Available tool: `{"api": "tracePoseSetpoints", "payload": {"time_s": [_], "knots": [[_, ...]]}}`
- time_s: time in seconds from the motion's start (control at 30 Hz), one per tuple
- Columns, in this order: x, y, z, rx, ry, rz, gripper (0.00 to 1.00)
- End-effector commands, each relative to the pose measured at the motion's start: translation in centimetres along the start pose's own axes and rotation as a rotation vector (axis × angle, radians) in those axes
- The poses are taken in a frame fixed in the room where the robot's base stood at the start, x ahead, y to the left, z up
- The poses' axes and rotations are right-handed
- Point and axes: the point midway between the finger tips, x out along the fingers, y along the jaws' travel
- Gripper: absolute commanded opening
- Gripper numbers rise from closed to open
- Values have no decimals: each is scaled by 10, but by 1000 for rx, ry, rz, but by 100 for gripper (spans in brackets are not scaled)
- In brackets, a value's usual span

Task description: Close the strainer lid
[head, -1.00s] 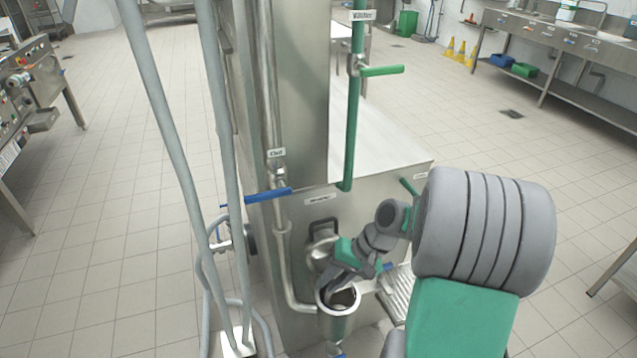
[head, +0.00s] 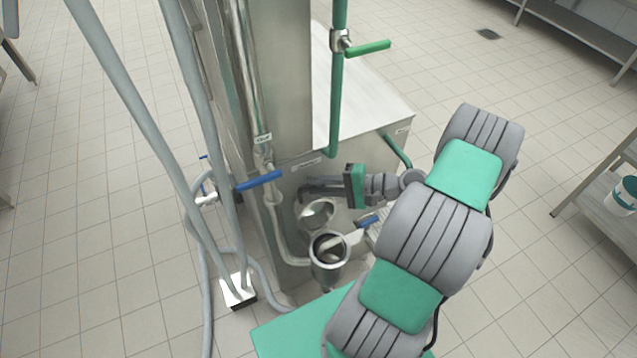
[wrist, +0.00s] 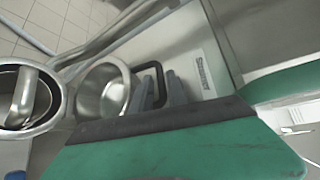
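The strainer is an upright metal cylinder (head: 330,272) with an open top at the front of the steel machine. It also shows at the left of the wrist view (wrist: 30,95). Its round lid (head: 316,214) stands tilted up behind the opening, hollow side toward the camera, and shows in the wrist view (wrist: 102,88). A black loop handle (wrist: 150,68) shows beside the lid. My gripper (head: 308,187) is just above and behind the lid. Its two fingers (wrist: 160,90) are apart, with one handle leg seeming to lie between them. I cannot tell whether they touch it.
A blue-levered valve (head: 258,181) and a vertical pipe stand left of the strainer. A green-handled valve (head: 368,47) is above. Another blue lever (head: 368,221) is right of the strainer. Grey hoses (head: 140,120) hang at the left. Open tiled floor lies left.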

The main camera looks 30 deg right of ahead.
Motion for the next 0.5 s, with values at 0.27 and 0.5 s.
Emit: {"api": "tracePoseSetpoints", "payload": {"time_s": [0.27,0.5], "knots": [[0,0,-1,-1,2,0,15],[0,0,-1,-1,3,0,0]]}}
